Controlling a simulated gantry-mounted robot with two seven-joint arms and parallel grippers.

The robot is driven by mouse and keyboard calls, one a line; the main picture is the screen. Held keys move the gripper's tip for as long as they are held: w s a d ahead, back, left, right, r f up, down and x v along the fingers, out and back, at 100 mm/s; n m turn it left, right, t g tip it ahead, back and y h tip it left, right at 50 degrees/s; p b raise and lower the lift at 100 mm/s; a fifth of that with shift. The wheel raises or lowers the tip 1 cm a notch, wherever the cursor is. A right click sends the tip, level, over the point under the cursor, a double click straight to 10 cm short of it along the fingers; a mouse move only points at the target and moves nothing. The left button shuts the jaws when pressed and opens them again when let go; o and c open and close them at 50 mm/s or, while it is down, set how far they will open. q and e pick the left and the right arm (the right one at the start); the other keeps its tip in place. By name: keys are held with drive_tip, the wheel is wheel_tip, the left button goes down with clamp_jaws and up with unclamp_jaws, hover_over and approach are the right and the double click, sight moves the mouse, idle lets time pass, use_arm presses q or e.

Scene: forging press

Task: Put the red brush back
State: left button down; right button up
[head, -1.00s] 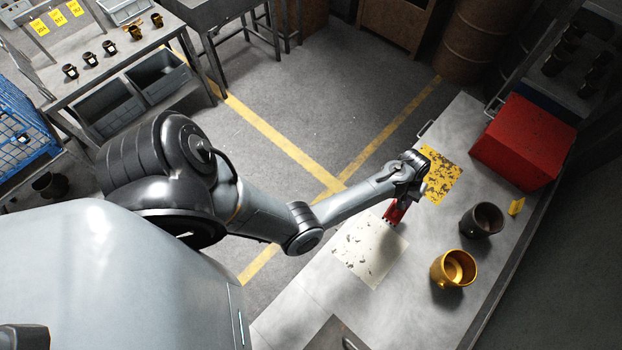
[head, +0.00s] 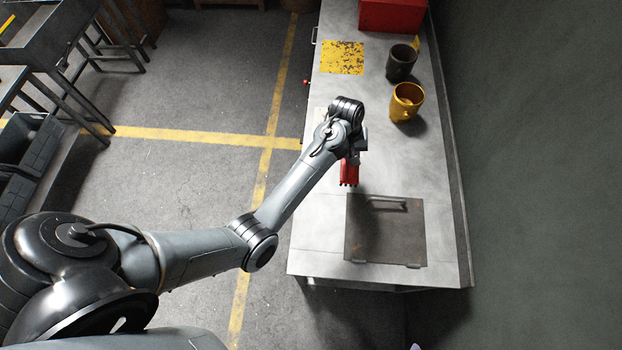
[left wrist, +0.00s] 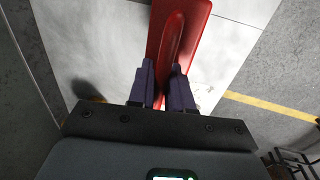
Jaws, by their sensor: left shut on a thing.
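The red brush (head: 349,174) is held by my left gripper (head: 354,156), over the grey workbench (head: 315,225). Its lower end points toward the near end of the bench, just above the dark square panel's left corner in the picture. In the left wrist view, the red brush (left wrist: 180,35) runs up and away between the two dark fingers of my left gripper (left wrist: 165,85), which are shut on its raised middle ridge. Its far end is cut off by the frame. My right gripper is not in view.
A dark square panel with a handle (head: 370,245) lies at the bench's near end. A golden cup (head: 407,103), a dark cup (head: 400,66), a worn yellow patch (head: 342,58) and a red box (head: 390,17) are farther back. A white sheet is mostly hidden by my arm.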

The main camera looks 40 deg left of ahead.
use_arm(q)
drive_tip(key=shift+w+f, duration=0.1)
drive_tip(key=shift+f, duration=0.4)
drive_tip(key=shift+w+a+f, duration=0.15)
drive_tip(key=shift+w+a, duration=0.05)
drive_tip(key=shift+a, duration=0.3)
drive_tip(key=shift+w+a+f, duration=0.15)
drive_tip(key=shift+a, duration=0.3)
drive_tip(key=shift+s+a+f+p, duration=0.2)
drive_tip(key=shift+s+a+f, duration=0.35)
drive_tip(key=shift+a+f, duration=1.1)
drive_tip(key=shift+s+a+f+p, duration=0.15)
drive_tip(key=shift+s+a+f, duration=0.45)
drive_tip(key=shift+a+f, duration=1)
drive_tip(key=shift+s+a+f+p, duration=0.2)
drive_tip(key=shift+s+a+f, duration=0.35)
drive_tip(key=shift+a+f, duration=1.1)
drive_tip(key=shift+d+f, duration=0.15)
drive_tip(key=shift+f, duration=0.1)
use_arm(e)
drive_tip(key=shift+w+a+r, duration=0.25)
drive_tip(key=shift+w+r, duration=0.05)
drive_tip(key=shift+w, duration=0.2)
use_arm(q)
drive_tip(key=shift+f, duration=0.1)
drive_tip(key=c, duration=1)
unclamp_jaws()
drive_tip(key=shift+f, duration=0.1)
drive_tip(key=shift+c, duration=0.2)
